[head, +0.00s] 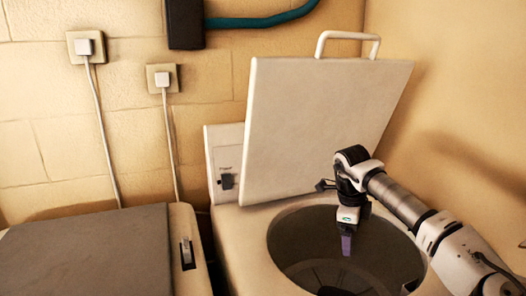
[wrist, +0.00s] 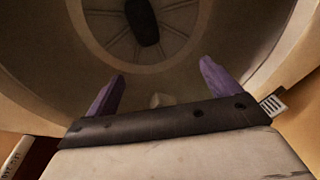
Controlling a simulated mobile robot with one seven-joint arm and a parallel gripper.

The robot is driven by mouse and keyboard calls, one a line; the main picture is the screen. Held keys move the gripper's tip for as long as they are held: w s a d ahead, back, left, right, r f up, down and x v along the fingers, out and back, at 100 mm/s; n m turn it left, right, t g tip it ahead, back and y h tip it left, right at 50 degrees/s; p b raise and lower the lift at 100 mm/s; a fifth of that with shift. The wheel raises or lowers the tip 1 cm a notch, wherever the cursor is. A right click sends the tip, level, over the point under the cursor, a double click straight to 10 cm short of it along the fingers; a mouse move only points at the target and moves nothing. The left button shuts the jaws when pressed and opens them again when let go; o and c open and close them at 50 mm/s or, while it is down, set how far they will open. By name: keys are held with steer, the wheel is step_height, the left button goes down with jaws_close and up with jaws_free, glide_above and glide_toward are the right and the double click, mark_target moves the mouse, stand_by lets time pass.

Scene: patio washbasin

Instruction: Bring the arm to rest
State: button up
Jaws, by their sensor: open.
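My gripper (head: 346,244) points down inside the round opening of a white top-loading washer (head: 240,262), in the upper right part of the drum (head: 305,252). In the wrist view my gripper (wrist: 162,70) has its two purple fingers spread apart, with nothing held between them. A small pale patch shows low between the fingers; I cannot tell what it is. Below the fingers the drum floor (wrist: 100,35) shows ribs and a dark central hub (wrist: 142,22). My arm comes in from the right, over the washer's right side.
The washer's lid (head: 318,125) stands raised behind my gripper, with a white handle (head: 347,42) on top. A grey-topped appliance (head: 92,252) stands at left. Two plugged sockets (head: 86,47) and a dark box (head: 185,24) are on the wall. The right wall is close to my arm.

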step_height(320, 180, up, 2)
steer(key=shift+p, duration=0.3)
